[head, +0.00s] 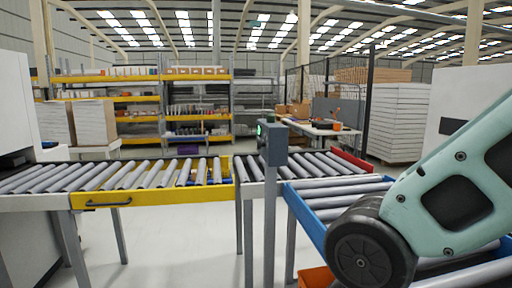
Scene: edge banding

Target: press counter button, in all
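A grey counter box (272,144) stands on a thin grey post in the middle of the head view, in front of the roller conveyors. A small green-lit spot (260,131) shows on its left-facing side. I cannot tell whether this is the button or a display. My arm, pale green with a dark joint, fills the lower right of the view, to the right of the box and nearer to me. My gripper is out of view.
A roller conveyor with a yellow front rail (150,197) runs across the left, and a blue-railed one (304,214) runs on the right. An orange bin (316,277) sits low near my arm. Shelves (200,105) and a white panel stack (398,122) stand behind. Floor left of the post is clear.

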